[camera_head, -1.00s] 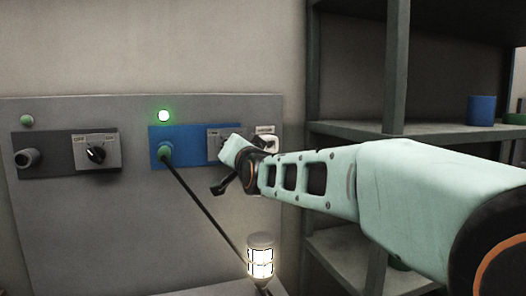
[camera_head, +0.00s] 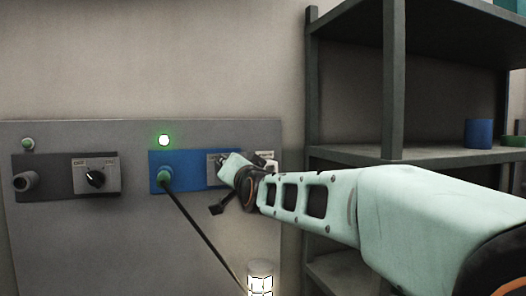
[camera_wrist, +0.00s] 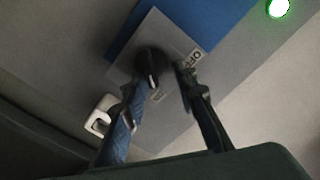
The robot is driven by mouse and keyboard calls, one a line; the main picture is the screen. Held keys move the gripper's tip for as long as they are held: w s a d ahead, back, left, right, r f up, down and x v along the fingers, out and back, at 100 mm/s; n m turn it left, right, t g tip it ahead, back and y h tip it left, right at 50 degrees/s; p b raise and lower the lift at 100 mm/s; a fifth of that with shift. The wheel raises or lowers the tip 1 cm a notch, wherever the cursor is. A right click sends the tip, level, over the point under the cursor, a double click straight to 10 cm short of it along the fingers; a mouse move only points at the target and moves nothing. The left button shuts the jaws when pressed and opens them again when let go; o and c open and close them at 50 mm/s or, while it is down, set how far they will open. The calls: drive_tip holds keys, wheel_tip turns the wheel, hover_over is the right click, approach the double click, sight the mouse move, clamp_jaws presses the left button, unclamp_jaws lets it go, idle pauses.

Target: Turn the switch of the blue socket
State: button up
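The blue socket (camera_head: 192,168) is on the grey wall board, with a green plug (camera_head: 164,175) in it and a black cable running down to a lit lamp (camera_head: 260,281). A green light (camera_head: 164,141) glows above it and also shows in the wrist view (camera_wrist: 277,8). Its switch, a black knob (camera_wrist: 153,66) on a grey plate with an OFF label (camera_wrist: 196,56), shows in the wrist view. My gripper (camera_wrist: 158,84) is open, with its fingertips apart on either side of the knob; contact cannot be told. In the head view my arm mostly hides this switch.
A dark grey socket (camera_head: 52,176) with its own knob (camera_head: 96,179) is to the left on the board (camera_head: 90,240). A white fitting (camera_wrist: 98,122) is beside the switch plate. A shelf (camera_head: 395,100) holding a blue cylinder (camera_head: 478,133) stands at the right.

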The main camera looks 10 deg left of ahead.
drive_tip(key=shift+r, duration=4.35)
